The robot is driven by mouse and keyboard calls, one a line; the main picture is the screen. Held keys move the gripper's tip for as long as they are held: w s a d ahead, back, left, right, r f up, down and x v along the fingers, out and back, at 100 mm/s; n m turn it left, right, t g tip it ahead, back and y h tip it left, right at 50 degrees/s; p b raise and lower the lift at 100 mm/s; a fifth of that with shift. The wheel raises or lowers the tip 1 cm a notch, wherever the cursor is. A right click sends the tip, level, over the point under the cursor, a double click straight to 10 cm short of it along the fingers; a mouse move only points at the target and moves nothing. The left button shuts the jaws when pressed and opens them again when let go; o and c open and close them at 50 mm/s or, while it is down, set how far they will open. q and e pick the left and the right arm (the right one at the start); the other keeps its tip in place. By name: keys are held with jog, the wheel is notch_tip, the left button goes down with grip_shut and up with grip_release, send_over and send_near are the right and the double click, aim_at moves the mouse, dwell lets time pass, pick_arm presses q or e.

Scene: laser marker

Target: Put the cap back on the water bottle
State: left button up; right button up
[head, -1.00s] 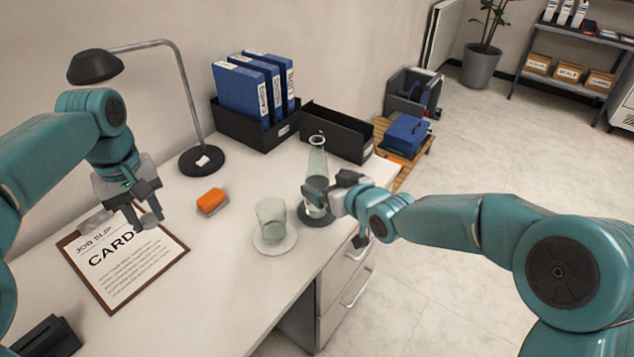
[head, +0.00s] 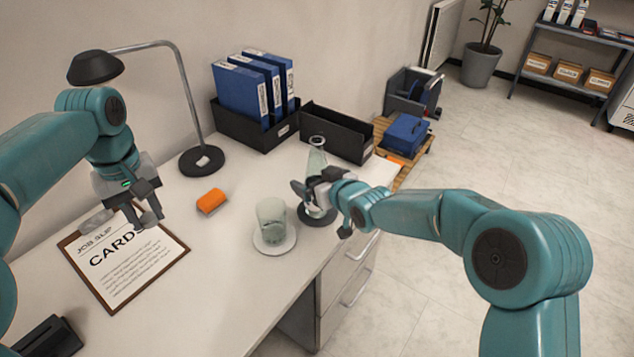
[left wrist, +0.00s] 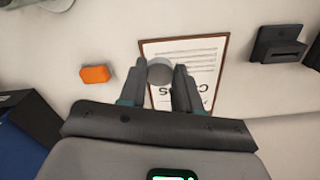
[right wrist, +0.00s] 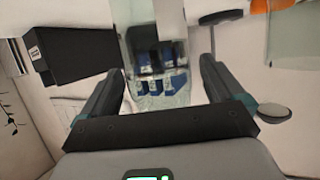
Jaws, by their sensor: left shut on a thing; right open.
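The clear water bottle (head: 317,160) stands upright and uncapped on a dark round coaster (head: 322,221) near the desk's right edge. My right gripper (head: 313,199) is at the bottle's lower body with its jaws open. In the right wrist view the bottle (right wrist: 152,45) fills the space between the two fingers; I cannot tell whether they touch it. My left gripper (head: 147,217) is above the clipboard, shut on a small grey round piece, which looks like the cap (left wrist: 160,71). In the head view the fingers mostly hide it.
A drinking glass (head: 272,218) on a white coaster (head: 274,250) stands just left of the bottle. An orange block (head: 211,201), a clipboard (head: 167,252), a lamp (head: 203,161) and a black bin (head: 337,131) are also on the desk. The desk between clipboard and glass is clear.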

jog(key=c, duration=1.5)
jog(key=shift+r, duration=0.1)
jog(key=shift+r, duration=0.15)
